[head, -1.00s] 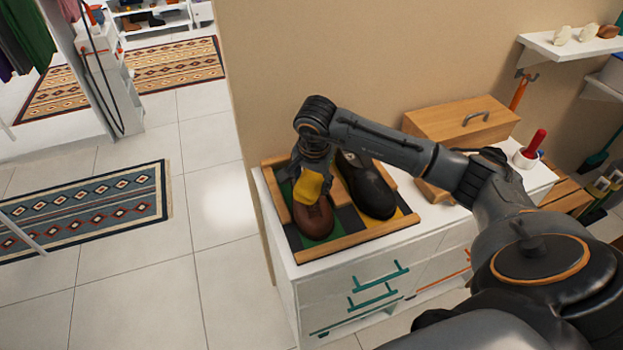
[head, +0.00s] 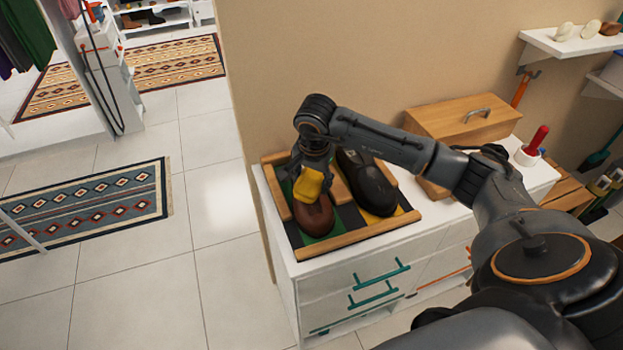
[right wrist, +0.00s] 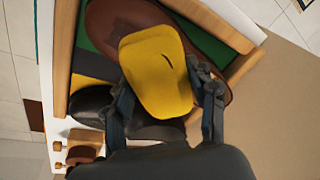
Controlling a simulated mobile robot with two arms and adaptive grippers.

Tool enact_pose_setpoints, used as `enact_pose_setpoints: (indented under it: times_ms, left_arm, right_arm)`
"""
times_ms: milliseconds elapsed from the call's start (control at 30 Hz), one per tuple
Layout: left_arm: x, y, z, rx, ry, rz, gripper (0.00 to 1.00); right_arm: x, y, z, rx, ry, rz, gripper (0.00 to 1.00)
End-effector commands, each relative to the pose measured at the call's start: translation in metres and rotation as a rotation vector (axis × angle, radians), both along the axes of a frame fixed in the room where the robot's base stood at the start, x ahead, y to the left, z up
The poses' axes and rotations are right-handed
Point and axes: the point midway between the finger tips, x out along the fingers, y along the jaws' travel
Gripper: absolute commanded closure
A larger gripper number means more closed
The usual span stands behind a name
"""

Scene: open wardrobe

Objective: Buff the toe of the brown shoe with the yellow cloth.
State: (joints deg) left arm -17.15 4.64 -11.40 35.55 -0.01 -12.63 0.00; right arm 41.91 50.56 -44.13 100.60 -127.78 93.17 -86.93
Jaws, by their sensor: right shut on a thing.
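The brown shoe (head: 314,217) lies on the green part of a wood-framed tray (head: 346,238) on the white cabinet. A black shoe (head: 373,187) lies to its right on the yellow part. My right gripper (head: 313,172) is above the brown shoe and shut on the yellow cloth (head: 308,186). The cloth covers part of the shoe's upper in the head view; I cannot tell for sure whether it touches. In the right wrist view, the yellow cloth (right wrist: 156,70) sits between the fingers of my right gripper (right wrist: 168,105), over the brown shoe (right wrist: 110,19). My left gripper is not in view.
A wooden box (head: 462,122) with a grey handle stands behind the tray, close to my right arm. A red-handled tool (head: 536,141) stands in a white holder at the right. The wall (head: 330,60) rises behind the cabinet. Open tiled floor lies left.

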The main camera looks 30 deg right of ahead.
Motion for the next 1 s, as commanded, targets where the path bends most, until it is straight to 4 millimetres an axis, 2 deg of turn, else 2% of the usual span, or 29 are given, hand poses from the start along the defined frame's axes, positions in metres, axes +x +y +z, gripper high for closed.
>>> enact_pose_setpoints:
  times_ms: [333,700,1000]
  left_arm:
    - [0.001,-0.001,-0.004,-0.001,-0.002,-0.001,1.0]
    - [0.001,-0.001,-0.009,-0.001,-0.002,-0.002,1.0]
    - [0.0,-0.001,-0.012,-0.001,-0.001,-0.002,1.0]
  right_arm:
    - [-0.002,0.0,-0.005,0.0,0.0,0.0,0.69]
    - [-0.03,0.013,-0.01,0.0,0.0,0.002,0.69]
    - [-0.04,0.018,-0.013,0.0,0.0,0.001,0.69]
